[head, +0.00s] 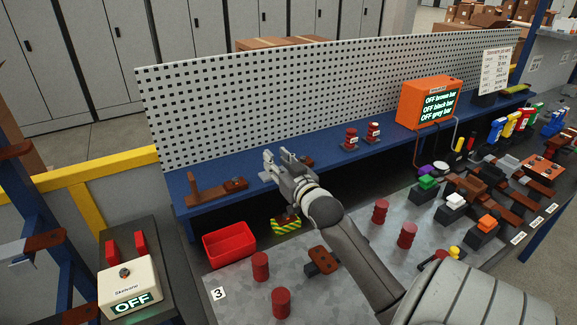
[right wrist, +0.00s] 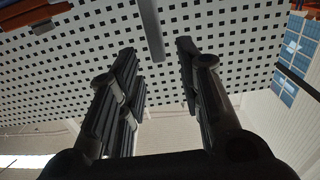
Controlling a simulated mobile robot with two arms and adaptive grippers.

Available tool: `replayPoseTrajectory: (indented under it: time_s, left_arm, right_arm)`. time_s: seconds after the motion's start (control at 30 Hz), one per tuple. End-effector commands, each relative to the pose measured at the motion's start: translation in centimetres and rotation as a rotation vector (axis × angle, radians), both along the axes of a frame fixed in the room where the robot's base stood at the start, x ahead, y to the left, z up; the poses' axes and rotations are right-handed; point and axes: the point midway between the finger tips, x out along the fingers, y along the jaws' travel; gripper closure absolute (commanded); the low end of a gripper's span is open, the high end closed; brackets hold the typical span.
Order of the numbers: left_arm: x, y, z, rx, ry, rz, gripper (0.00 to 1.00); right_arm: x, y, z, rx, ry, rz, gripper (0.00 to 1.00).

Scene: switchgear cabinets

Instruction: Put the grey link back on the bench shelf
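My right gripper (head: 284,160) is over the blue bench shelf (head: 217,201), in front of the perforated panel. In the right wrist view the right gripper (right wrist: 160,75) has its two fingers wide apart. A grey bar (right wrist: 150,28), which looks like the grey link, shows beyond and between the fingertips, with a visible gap to each finger. In the head view the gripper hides this spot, so I cannot tell how the bar rests. A brown holder (head: 205,190) stands on the shelf left of the gripper. My left gripper is not in view.
The perforated panel (head: 330,95) stands behind the shelf. Red posts (head: 351,138) and an orange display box (head: 428,103) stand to the right. A red bin (head: 229,244), red cylinders (head: 281,302) and a brown-topped block (head: 322,260) are on the lower bench.

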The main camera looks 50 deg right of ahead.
Motion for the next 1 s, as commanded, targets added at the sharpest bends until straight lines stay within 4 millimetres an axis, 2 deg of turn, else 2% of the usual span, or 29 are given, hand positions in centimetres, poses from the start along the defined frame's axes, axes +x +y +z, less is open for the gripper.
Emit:
replayPoseTrajectory:
  time_s: [0.2,0.4,1.0]
  left_arm:
    - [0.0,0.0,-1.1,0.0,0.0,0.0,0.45]
    - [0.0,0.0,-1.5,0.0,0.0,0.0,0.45]
    - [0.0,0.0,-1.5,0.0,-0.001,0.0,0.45]
  right_arm:
    - [-3.8,1.2,-0.2,-0.001,0.001,0.0,0.67]
    - [-5.9,1.9,-0.1,0.0,0.0,0.0,0.67]
    - [-6.4,2.0,0.1,0.0,0.0,0.0,0.67]
